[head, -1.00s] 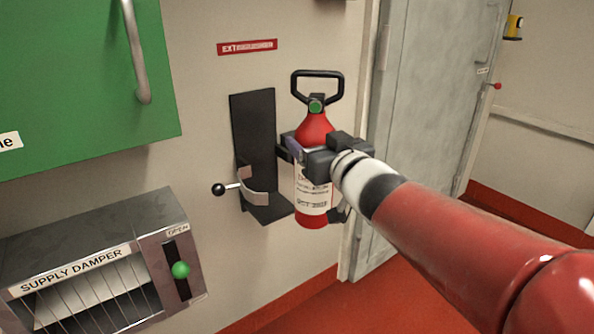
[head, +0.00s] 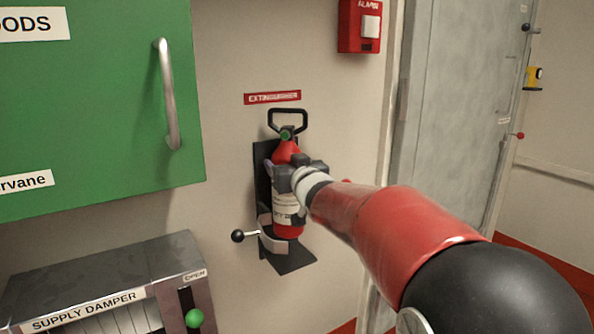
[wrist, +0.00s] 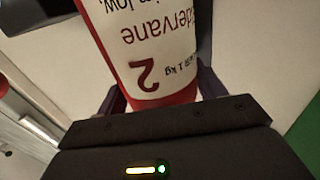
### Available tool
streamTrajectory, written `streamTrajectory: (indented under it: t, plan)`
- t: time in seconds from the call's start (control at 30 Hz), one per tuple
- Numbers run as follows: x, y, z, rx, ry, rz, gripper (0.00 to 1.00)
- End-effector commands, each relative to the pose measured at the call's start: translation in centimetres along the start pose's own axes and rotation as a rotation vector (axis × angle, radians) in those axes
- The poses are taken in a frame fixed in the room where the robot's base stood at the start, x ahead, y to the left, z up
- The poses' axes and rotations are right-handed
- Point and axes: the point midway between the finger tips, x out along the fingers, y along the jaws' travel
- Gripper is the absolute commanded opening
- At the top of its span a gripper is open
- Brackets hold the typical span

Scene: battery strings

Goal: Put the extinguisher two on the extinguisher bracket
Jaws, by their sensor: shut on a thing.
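The extinguisher two (head: 287,209) is a red bottle with a white label and a black loop handle; it stands upright in the head view. In the wrist view its label (wrist: 150,45) shows a large "2" upside down. My gripper (head: 290,178) is shut around its body. The extinguisher bracket (head: 262,170) is a black back plate on the wall with a bottom shelf (head: 289,258) and a grey strap with a black-knobbed lever (head: 238,236). The bottle is in front of the back plate, above the shelf and beside the strap. I cannot tell whether it touches them.
A red "EXTINGUISHER" sign (head: 272,97) is above the bracket. A green cabinet (head: 100,120) and a supply damper box (head: 110,280) are at left. A red alarm box (head: 359,27) is at upper right, and a grey door (head: 455,110) is at right.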

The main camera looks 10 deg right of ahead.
Motion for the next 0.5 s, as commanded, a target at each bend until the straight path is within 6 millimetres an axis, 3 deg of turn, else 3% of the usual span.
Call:
streamTrajectory:
  t: [0.37,0.5]
  plan:
    - [-0.2,0.0,1.8,-0.001,0.012,-0.001,0.00]
    - [-0.2,0.0,3.7,0.000,0.009,-0.001,0.00]
